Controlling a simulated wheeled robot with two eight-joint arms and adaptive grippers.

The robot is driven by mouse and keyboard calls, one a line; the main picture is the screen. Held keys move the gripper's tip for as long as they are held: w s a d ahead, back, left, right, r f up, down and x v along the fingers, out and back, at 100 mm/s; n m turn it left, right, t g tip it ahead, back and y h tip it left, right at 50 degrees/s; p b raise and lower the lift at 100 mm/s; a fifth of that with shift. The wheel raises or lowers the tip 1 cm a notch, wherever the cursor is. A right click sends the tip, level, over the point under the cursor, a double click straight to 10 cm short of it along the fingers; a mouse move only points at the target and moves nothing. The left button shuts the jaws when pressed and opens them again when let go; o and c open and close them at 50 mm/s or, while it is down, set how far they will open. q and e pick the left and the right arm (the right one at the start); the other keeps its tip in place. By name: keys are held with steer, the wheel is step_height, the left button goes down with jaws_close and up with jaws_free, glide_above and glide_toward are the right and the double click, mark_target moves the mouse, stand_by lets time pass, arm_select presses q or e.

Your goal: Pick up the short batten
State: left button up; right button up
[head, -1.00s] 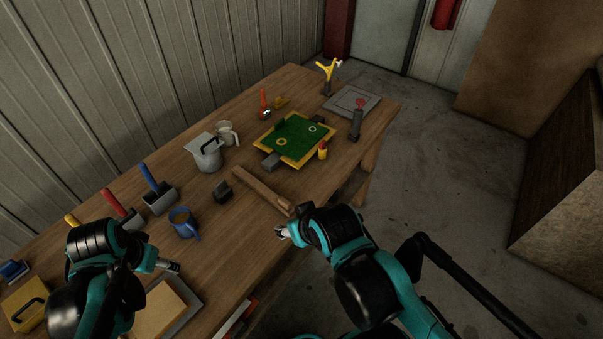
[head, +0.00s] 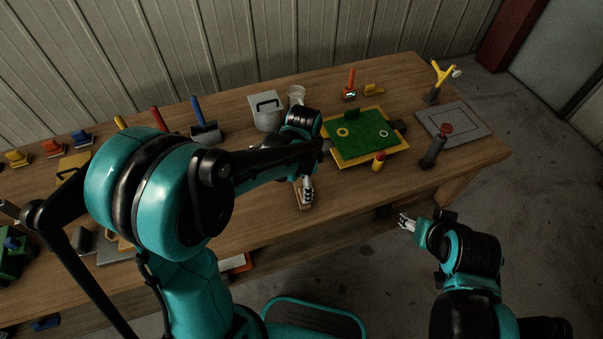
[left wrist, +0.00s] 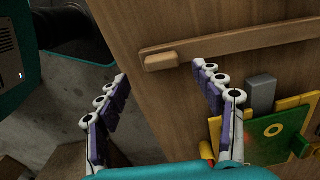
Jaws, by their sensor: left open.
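The short batten (left wrist: 161,61) is a small pale wooden block in the left wrist view. It lies at the near end of a long batten (left wrist: 225,41), against its side. My left gripper (left wrist: 160,74) is open, with its fingertips on either side of the short batten and nothing visibly held. I cannot tell how far above it they are. In the head view my left gripper (head: 307,190) hangs over the table's front edge area and my arm hides much of the battens. My right gripper (head: 405,222) is off the table's front at the right; its jaws are too small to judge.
A green board with a yellow frame (head: 362,137) lies right of my left gripper, with a red-and-yellow cylinder (head: 378,161) at its front. A grey plate (head: 453,124) lies at the right. The table's front edge is close.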

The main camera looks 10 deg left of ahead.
arm_select(q)
steer(key=f+b, duration=0.1)
steer(key=f, duration=0.1)
steer(key=f+b, duration=0.1)
steer(key=f, duration=0.1)
steer(key=shift+w+f, duration=0.2)
steer(key=shift+f, duration=0.15)
steer(key=shift+f+b, duration=0.3)
steer(key=shift+f, duration=0.1)
steer(key=shift+r, duration=0.1)
steer(key=shift+c, duration=1)
steer(key=c, duration=1.1)
